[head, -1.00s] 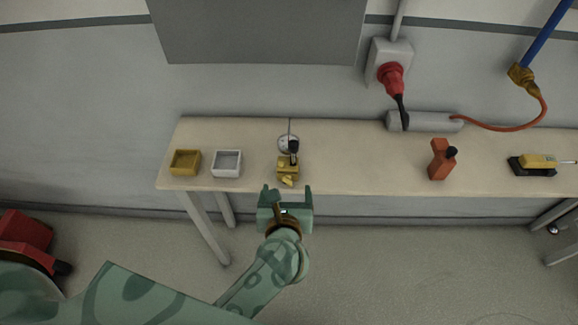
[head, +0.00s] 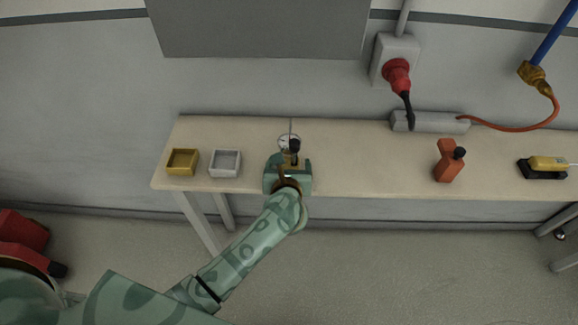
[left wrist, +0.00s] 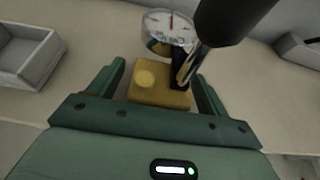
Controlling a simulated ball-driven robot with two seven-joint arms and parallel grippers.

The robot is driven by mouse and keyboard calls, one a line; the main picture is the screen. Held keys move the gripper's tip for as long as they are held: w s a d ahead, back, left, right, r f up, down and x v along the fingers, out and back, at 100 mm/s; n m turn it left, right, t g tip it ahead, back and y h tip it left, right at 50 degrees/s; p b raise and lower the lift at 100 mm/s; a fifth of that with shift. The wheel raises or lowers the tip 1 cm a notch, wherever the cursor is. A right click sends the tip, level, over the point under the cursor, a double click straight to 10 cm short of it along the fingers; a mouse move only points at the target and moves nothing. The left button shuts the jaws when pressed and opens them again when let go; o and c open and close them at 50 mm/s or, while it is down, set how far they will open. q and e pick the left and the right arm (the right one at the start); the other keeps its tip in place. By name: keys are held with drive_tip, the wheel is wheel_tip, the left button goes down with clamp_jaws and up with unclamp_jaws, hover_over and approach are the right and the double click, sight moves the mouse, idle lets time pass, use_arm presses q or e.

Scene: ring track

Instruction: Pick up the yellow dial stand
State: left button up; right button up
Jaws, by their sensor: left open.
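The yellow dial stand stands on the table; its dial (head: 289,143) shows beyond my gripper in the head view, and its base is mostly hidden there. In the left wrist view it has a yellow base (left wrist: 160,94), a round white dial and a black post. My left gripper (head: 288,162) is at the table's front edge, over the stand's base. In the left wrist view its two green fingers (left wrist: 160,85) are open, one on each side of the yellow base, with a gap showing on the left. My right gripper is not in view.
On the table (head: 375,175), a yellow tray (head: 182,161) and a white tray (head: 225,163) stand to the left. An orange-red object (head: 448,162) and a yellow-black tool (head: 545,167) stand to the right. The table between the stand and the orange-red object is clear.

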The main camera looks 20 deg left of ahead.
use_arm(q)
clamp_jaws()
drive_tip(key=shift+w+r, duration=0.1)
drive_tip(key=shift+r, duration=0.05)
